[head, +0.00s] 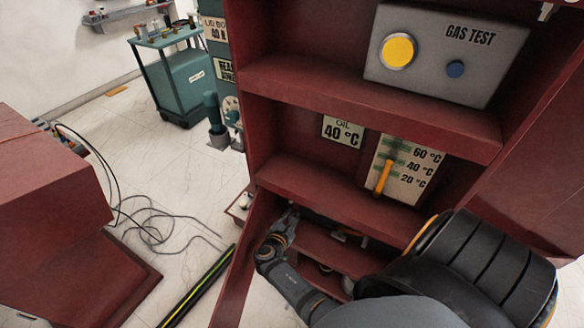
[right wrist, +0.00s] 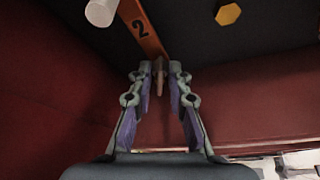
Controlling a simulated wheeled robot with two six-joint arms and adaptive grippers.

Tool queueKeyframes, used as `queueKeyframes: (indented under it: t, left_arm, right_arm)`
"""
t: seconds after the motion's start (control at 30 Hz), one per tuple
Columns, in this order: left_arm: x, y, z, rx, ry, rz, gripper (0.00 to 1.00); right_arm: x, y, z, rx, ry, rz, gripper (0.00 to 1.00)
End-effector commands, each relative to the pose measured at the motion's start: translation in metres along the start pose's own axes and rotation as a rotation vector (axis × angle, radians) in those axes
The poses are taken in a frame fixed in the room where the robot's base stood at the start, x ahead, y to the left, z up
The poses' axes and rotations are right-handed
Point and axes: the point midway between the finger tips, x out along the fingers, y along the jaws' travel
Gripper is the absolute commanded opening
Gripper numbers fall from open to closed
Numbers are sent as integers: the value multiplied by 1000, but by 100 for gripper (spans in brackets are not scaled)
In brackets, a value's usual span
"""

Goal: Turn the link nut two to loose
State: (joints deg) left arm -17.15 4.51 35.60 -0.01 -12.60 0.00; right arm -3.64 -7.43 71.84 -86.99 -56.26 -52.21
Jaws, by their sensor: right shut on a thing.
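In the right wrist view an orange-brown link bar marked 2 (right wrist: 140,28) runs down to the tips of my right gripper (right wrist: 160,68). The fingers are shut on a small tan piece, the link nut two (right wrist: 159,66), at the bar's lower end. The fingers hide its sides, so its exact shape and how tight it sits cannot be told. In the head view my right gripper (head: 288,218) reaches into the low compartment of the red cabinet (head: 330,187), by its left wall. My left gripper is not in view.
A yellow hexagonal piece (right wrist: 228,14) and a white cylinder (right wrist: 101,12) stand near the bar. Red walls close in on both sides. Cables (head: 150,228) lie on the floor.

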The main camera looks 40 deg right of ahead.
Motion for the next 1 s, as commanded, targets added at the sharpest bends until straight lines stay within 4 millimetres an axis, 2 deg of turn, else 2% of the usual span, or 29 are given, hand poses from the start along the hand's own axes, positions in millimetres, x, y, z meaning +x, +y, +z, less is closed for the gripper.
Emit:
queueKeyframes:
  t: [0.3,0.87,0.9,1.0]
  left_arm:
    - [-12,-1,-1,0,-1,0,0]
    - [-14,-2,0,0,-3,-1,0]
    - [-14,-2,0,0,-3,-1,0]
    - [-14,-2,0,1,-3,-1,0]
  right_arm:
    - [0,2,1,-133,0,-54,0]
    - [1,2,0,-167,-1,-68,0]
    - [1,2,0,-167,-1,-68,19]
    - [1,2,0,-167,-1,-68,28]
